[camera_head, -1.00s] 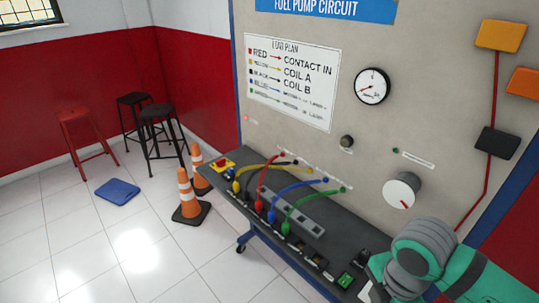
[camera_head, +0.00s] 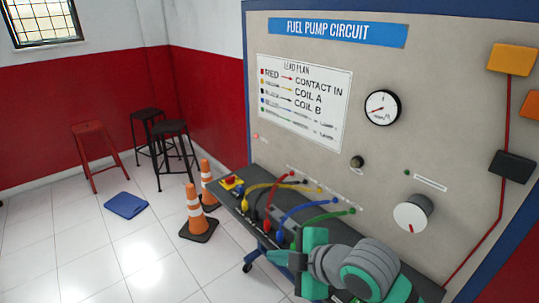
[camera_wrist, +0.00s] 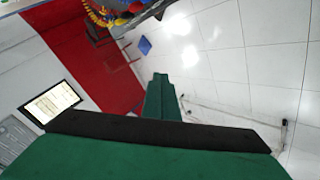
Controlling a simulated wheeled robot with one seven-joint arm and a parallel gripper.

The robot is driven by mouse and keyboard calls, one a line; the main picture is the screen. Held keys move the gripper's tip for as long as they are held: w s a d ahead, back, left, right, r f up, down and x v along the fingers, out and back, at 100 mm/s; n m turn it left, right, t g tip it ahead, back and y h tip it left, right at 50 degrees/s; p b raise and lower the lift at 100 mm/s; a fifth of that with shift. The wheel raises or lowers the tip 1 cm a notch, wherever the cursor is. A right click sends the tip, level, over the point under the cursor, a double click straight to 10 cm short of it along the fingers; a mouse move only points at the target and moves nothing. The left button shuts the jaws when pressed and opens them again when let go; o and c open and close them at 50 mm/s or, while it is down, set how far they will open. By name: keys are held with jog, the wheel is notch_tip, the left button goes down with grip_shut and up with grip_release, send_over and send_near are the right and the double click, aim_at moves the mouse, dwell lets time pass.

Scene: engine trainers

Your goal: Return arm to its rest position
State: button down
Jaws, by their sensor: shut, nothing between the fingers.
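My gripper (camera_wrist: 160,80) shows in the wrist view as a green pair of fingers, shut with no gap and nothing held. It hangs over the white tiled floor, clear of any object. In the head view my grey and green arm covers the lower right, in front of the trainer's bench shelf; the fingertips cannot be made out there. The fuel pump circuit panel (camera_head: 300,160) stands upright behind the arm. Red, yellow, blue and green leads (camera_head: 308,208) arch from the shelf to the panel. The shelf's right part is hidden by my arm.
Two orange-striped cones (camera_head: 194,212) stand left of the bench. A blue pad (camera_head: 125,205) lies on the floor near a red stool (camera_head: 98,155) and two black stools (camera_head: 172,150). The open tiled floor (camera_head: 60,250) at left is clear.

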jog(key=w+a+r+m+t+y, duration=0.4)
jog(key=w+a+r+m+t, duration=0.1)
jog(key=a+r+m+t, duration=0.45)
jog(key=s+d+f+m+t+h, duration=0.1)
jog(key=s+d+f+m+h, duration=0.1)
jog(key=s+f+m+h, duration=0.75)
jog(key=s+d+f+m+t+h, duration=0.15)
jog(key=s+f+m, duration=0.3)
jog(key=f, duration=0.95)
jog(key=s+d+f+n+g, duration=0.2)
jog(key=s+f, duration=0.2)
jog(key=s, duration=0.8)
jog(key=s+d+f+n+g, duration=0.2)
jog(key=s+f, duration=0.1)
jog(key=s, duration=0.9)
jog(key=shift+f, duration=0.35)
jog(key=c, duration=2.4)
grip_release()
jog(key=shift+c, duration=0.2)
